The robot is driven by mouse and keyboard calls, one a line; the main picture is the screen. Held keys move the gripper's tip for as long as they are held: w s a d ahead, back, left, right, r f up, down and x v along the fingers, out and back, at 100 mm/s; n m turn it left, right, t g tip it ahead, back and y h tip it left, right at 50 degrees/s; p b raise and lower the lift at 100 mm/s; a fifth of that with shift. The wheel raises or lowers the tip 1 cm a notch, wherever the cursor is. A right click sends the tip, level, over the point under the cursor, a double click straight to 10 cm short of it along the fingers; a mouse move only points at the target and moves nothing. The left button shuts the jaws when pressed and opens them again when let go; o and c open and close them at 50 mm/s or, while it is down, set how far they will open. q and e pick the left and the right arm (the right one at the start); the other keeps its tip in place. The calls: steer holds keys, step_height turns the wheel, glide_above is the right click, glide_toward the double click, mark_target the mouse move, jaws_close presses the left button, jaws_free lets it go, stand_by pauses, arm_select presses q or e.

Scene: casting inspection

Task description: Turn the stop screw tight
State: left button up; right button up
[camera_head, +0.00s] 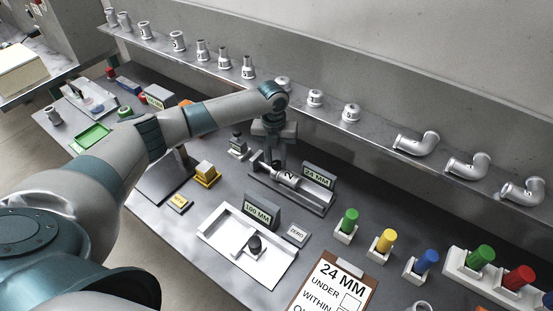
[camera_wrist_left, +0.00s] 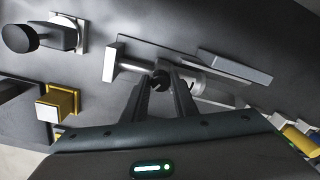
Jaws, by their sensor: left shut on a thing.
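The stop screw (camera_wrist_left: 160,78) shows as a dark knob between the fingers of my left gripper (camera_wrist_left: 168,88) in the left wrist view. A light rod runs from there to the pale end block (camera_wrist_left: 113,62) of the fixture. In the head view my left gripper (camera_head: 270,158) reaches down over the far left end of the grey fixture (camera_head: 312,206) and hides the screw. The gripper is shut on the screw. A grey casting marked 2 (camera_head: 287,178) lies in the fixture, just right of the fingers; it also shows in the wrist view (camera_wrist_left: 198,84). My right gripper is out of view.
A "24 MM" sign (camera_head: 319,176) stands behind the fixture. A dark-knobbed stand (camera_head: 237,147) and a yellow block (camera_head: 206,175) lie to its left. A white "100 MM" gauge tray (camera_head: 221,236) is in front, with a clipboard (camera_head: 335,286) and colored plugs to the right.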

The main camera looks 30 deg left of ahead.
mark_target(274, 162)
arm_select(q)
steer(key=shift+w+r, duration=0.1)
steer(key=o, duration=1)
steer(key=shift+o, duration=0.2)
steer(key=shift+r+b, duration=0.35)
steer(key=shift+r, duration=0.25)
step_height(274, 162, up, 16)
steer(key=b, duration=0.4)
steer(key=shift+s+a, duration=0.2)
steer(key=shift+a, duration=0.15)
